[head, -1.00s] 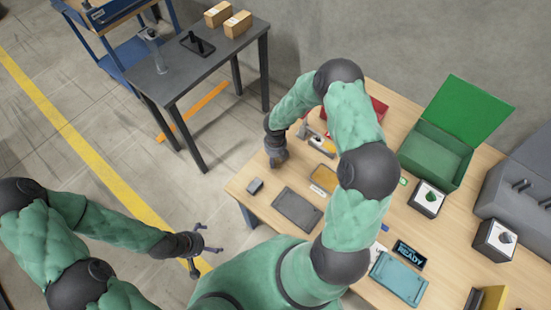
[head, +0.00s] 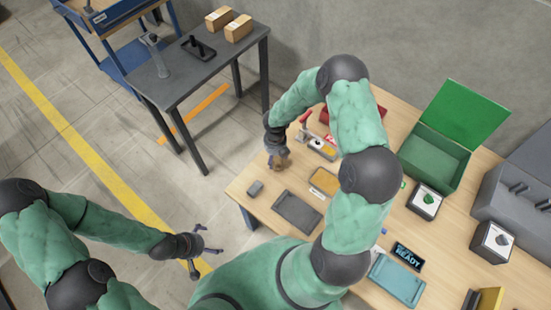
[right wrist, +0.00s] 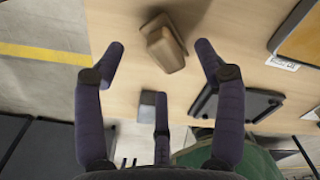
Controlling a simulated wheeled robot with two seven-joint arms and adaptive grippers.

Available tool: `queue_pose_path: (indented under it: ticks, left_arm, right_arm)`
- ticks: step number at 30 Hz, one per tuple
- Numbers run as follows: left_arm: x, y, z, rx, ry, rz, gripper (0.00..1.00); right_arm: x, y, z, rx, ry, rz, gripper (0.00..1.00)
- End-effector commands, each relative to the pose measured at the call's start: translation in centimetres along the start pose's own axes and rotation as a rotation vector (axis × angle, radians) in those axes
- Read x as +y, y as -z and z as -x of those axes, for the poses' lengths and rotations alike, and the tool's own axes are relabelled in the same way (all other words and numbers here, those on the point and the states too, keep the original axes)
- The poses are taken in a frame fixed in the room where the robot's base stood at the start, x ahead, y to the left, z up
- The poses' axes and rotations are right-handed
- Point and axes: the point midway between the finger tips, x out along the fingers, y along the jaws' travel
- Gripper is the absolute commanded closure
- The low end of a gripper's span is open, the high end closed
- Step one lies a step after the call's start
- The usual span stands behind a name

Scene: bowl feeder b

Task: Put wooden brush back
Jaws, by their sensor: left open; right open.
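The wooden brush (right wrist: 165,45) is a brown block with a raised part, seen near the top of the right wrist view over the light wood tabletop. I cannot tell whether it rests flat on the table. In the head view a brown patch of it (head: 282,163) shows at my right gripper (head: 276,157). My right gripper (right wrist: 160,60) is open, with the brush between and just beyond its spread fingertips; no firm contact shows. My left gripper (head: 204,248) is open and empty, off the table above the floor at the left.
On the workbench (head: 243,180) are a small grey block (head: 255,188), a dark tray (head: 297,212), a yellow-orange tray (head: 324,181), a red-handled clamp (head: 304,120), a green open box (head: 434,158) and a teal tray (head: 397,279). A dark side table (head: 205,75) stands behind left.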

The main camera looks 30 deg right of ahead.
Motion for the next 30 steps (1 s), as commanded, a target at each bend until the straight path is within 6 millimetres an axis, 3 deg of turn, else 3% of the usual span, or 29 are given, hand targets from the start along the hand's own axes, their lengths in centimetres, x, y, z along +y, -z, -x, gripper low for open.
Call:
queue_pose_path:
  ticks: [1,3,9,15,19,23,30]
  left_arm:
    - [0.3,0.0,0.9,0.0,0.0,0.0,0.0]
    - [0.5,-0.1,1.4,0.0,0.0,0.0,0.0]
    - [0.9,-0.1,2.7,0.0,0.0,0.0,0.0]
    - [1.1,-0.1,3.2,0.0,0.0,0.0,0.0]
    - [1.1,-0.1,3.2,0.0,0.0,0.0,0.0]
    - [1.1,-0.1,3.2,0.0,0.0,0.0,0.0]
    - [1.1,-0.1,3.2,0.0,0.0,0.0,0.0]
  right_arm:
    - [0.0,-0.1,1.6,-0.003,0.0,0.0,0.29]
    - [0.0,-0.1,3.1,-0.003,-0.001,0.001,0.29]
    - [0.0,-0.1,6.4,-0.002,0.0,0.0,0.29]
    - [0.1,0.1,7.8,0.001,-0.001,-0.002,0.29]
    - [0.7,0.9,7.5,0.015,-0.021,-0.072,0.29]
    - [2.7,3.2,6.1,0.062,-0.078,-0.303,0.29]
    - [7.0,9.1,3.4,0.213,-0.161,-0.96,0.29]
